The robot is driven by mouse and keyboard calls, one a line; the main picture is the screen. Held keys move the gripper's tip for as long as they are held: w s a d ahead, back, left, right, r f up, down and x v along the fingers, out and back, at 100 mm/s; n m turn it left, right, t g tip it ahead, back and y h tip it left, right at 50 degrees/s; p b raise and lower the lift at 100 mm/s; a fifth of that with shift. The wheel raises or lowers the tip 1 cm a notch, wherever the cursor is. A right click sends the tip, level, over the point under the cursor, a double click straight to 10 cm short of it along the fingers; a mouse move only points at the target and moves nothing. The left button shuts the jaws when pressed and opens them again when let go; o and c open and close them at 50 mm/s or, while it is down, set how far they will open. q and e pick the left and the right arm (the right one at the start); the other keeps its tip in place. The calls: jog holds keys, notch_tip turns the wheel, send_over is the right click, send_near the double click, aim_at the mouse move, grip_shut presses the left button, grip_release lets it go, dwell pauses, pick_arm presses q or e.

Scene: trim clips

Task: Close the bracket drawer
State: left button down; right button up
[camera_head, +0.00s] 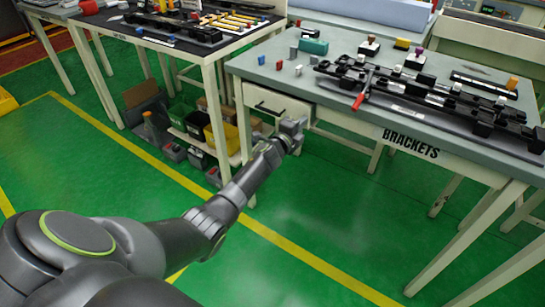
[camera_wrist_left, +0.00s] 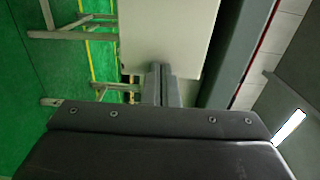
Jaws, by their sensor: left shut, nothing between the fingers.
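The bracket drawer (camera_head: 278,101) is a white front with a dark handle (camera_head: 266,109), under the left end of the table marked BRACKETS. How far it stands out from the table is hard to tell. My left gripper (camera_head: 293,128) is shut and empty, close to the lower right part of the drawer front. In the left wrist view the shut fingers (camera_wrist_left: 160,78) point at a pale panel (camera_wrist_left: 167,35) that looks like the drawer front. I cannot tell whether they touch it. My right gripper is in neither view.
The grey-green tabletop (camera_head: 340,110) carries a black rail fixture (camera_head: 430,95) with a red handle, and several small blocks. Another table (camera_head: 160,45) stands to the left, with bins (camera_head: 185,118) below. The green floor (camera_head: 320,225) in front is clear.

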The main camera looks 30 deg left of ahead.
pick_arm(q)
jog(key=shift+w+r, duration=0.35)
jog(key=shift+w, duration=0.5)
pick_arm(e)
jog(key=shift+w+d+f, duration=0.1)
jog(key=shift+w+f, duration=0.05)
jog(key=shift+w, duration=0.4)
